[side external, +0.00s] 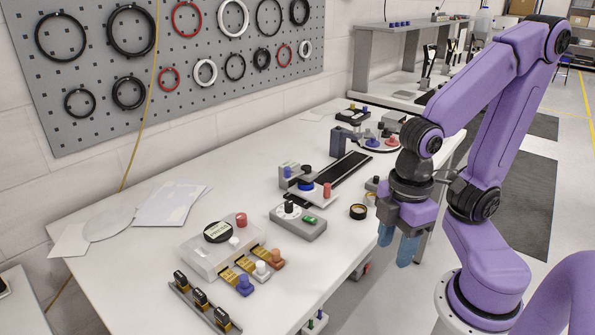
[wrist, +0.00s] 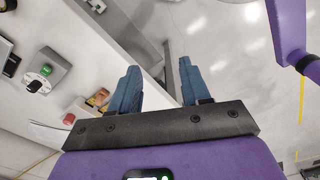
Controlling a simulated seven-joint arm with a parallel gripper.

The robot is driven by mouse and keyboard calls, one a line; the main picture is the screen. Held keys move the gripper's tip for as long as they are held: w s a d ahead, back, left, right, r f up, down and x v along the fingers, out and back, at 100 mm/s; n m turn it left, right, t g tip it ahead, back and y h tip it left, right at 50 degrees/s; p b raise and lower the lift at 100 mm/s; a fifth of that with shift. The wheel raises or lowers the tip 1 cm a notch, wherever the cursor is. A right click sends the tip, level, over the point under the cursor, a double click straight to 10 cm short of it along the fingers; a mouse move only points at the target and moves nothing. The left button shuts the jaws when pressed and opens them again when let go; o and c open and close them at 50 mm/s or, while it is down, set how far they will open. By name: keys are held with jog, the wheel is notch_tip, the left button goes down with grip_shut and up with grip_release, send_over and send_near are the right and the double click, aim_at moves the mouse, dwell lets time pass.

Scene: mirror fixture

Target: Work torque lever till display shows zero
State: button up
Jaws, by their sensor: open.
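My gripper (side external: 397,247) hangs open and empty off the front edge of the white table, right of the devices. Its two blue fingers (wrist: 159,80) stand apart in the wrist view, with nothing between them. A grey box (side external: 299,223) with a black knob on a white dial and a green button sits mid-table; it also shows in the wrist view (wrist: 47,66). Behind it is a fixture with a red knob (side external: 326,190) and a blue part (side external: 306,185). I cannot tell which part is the torque lever, and no display reading is legible.
A black roll (side external: 358,211) lies near the table edge. A box with a round black disc (side external: 218,232) and several coloured knobs stand at the front left. A black strip (side external: 345,172) and a round plate (side external: 375,143) lie farther back. The table's left part is mostly clear.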

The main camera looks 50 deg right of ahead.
notch_tip(320, 180, up, 5)
jog(key=n+t+y, duration=0.6)
jog(key=n, duration=2.6)
send_over(287, 167)
jog(key=s+d, duration=0.9)
jog(key=x, duration=1.7)
jog(key=shift+w+a+r, duration=0.1)
jog(key=shift+w+a, duration=0.2)
grip_shut()
